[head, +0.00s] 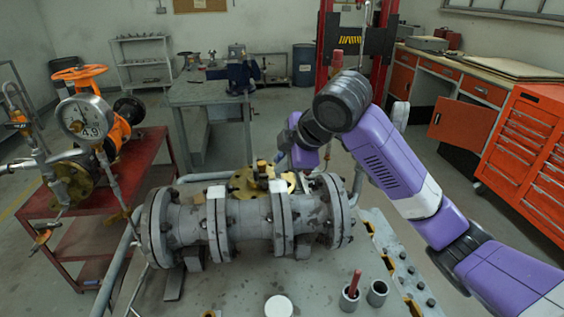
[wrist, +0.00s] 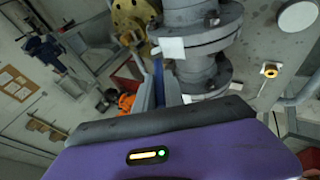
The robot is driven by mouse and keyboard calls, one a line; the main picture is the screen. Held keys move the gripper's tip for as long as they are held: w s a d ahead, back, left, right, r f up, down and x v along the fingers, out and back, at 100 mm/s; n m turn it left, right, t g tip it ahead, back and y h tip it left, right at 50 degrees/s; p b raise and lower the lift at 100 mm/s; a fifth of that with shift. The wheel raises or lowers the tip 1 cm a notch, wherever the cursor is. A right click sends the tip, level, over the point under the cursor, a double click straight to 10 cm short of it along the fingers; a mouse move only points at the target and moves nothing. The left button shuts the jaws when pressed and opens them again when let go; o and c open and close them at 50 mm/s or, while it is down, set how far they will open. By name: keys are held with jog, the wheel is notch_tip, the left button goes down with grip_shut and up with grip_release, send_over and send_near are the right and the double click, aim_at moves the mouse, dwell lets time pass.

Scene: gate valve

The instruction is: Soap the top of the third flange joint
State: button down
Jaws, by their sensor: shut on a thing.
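A grey flanged pipe assembly (head: 250,222) lies across the table. Counting from the left, the third flange joint (head: 281,222) carries a white patch (head: 277,186) on top. My gripper (head: 283,158) is above and behind this joint, near the yellow valve flange (head: 245,183). In the wrist view my blue-grey fingers (wrist: 165,82) are close together beside the grey flanges (wrist: 203,38) and a white patch (wrist: 172,47). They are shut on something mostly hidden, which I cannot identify. Contact with the joint cannot be told.
A cup with a red-handled stick (head: 353,286) and an open empty-looking cup (head: 377,292) stand at the table's front right. A white disc (head: 278,306) lies in front of the pipe. A gauge (head: 88,118) and orange handwheel (head: 80,73) stand left on a red cart (head: 75,224).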

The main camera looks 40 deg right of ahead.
jog(key=shift+r+p, duration=2.35)
jog(key=shift+r, duration=0.6)
jog(key=shift+r, duration=0.1)
notch_tip(320, 180, up, 3)
jog(key=p, duration=0.2)
jog(key=shift+p, duration=0.35)
